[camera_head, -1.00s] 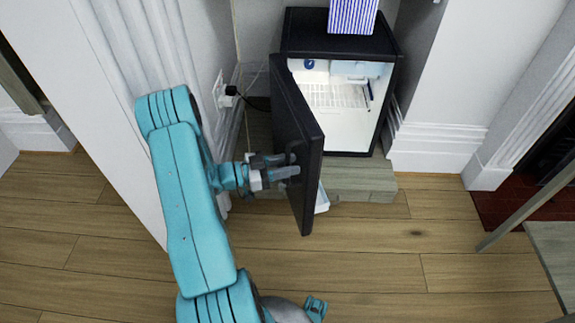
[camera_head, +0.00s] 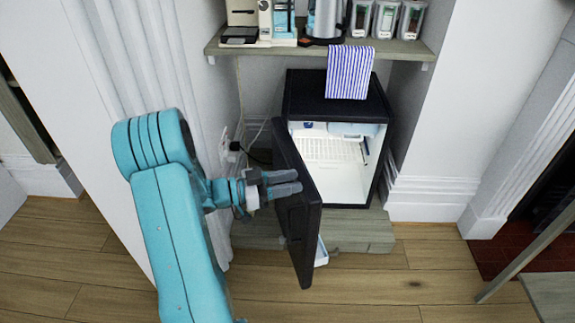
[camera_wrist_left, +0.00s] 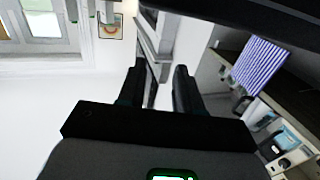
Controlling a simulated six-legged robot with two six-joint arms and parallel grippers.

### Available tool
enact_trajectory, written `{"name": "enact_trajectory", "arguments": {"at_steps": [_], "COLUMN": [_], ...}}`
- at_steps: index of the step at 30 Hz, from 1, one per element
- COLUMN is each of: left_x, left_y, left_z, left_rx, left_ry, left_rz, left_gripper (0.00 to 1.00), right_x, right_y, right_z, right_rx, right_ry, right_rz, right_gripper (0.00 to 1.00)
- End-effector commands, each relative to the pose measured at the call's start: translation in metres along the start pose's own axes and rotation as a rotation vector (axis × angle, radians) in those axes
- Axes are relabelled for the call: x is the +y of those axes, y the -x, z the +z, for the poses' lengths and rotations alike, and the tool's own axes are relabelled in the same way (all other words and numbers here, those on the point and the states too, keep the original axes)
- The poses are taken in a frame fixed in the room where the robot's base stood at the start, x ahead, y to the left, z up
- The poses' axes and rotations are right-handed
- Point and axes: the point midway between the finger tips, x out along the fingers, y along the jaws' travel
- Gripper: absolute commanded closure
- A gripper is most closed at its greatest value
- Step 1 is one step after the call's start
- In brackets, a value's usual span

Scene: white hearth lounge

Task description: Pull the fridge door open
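The small black fridge (camera_head: 335,95) stands under a shelf, its white lit inside showing. Its black door (camera_head: 300,225) stands wide open, swung out toward the left front. My left gripper (camera_head: 285,182) is at the upper part of the door, on its outer side, with its fingers crossing the door's edge in the picture. In the left wrist view its two dark fingers (camera_wrist_left: 158,88) are apart, with nothing clearly held between them. Whether they touch the door cannot be told. My right gripper is not in view.
A blue-striped towel (camera_head: 349,72) hangs over the fridge top. The shelf (camera_head: 400,47) above carries a coffee machine (camera_head: 243,18), a kettle (camera_head: 326,18) and jars (camera_head: 386,16). A wall is close left of my arm. Wooden floor (camera_head: 400,285) in front is clear.

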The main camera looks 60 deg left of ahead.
Motion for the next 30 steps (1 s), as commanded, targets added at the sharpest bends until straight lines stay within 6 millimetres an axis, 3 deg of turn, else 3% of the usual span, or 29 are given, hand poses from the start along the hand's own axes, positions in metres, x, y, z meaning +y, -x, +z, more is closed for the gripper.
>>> {"name": "enact_trajectory", "arguments": {"at_steps": [1, 5, 15, 18, 19, 23, 27, 28, 30], "left_x": [0.000, 0.000, 0.000, 0.003, 0.006, 0.042, 0.120, 0.130, 0.121], "left_y": [0.000, 0.000, 0.000, -0.006, -0.013, -0.073, -0.155, -0.173, -0.200], "left_z": [-0.011, -0.023, -0.025, -0.024, -0.023, -0.012, 0.002, 0.018, 0.046], "left_rx": [0.000, 0.000, 0.000, 0.007, 0.014, 0.065, 0.098, 0.057, -0.089], "left_ry": [-0.002, 0.000, 0.001, 0.009, 0.018, 0.104, 0.240, 0.283, 0.300], "left_rz": [0.000, 0.000, 0.000, 0.012, 0.025, 0.149, 0.341, 0.315, 0.243], "left_gripper": [0.66, 0.66, 0.66, 0.98, 1.00, 1.00, 1.00, 1.00, 1.00], "right_x": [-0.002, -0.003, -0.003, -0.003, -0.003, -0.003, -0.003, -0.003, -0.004], "right_y": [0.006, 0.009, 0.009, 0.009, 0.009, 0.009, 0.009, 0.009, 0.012], "right_z": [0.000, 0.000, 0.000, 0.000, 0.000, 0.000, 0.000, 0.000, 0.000], "right_rx": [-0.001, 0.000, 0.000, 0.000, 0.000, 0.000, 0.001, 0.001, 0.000], "right_ry": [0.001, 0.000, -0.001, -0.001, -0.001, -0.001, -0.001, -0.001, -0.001], "right_rz": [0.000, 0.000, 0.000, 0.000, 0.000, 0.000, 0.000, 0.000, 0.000], "right_gripper": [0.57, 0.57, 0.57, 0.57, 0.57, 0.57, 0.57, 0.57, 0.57]}}
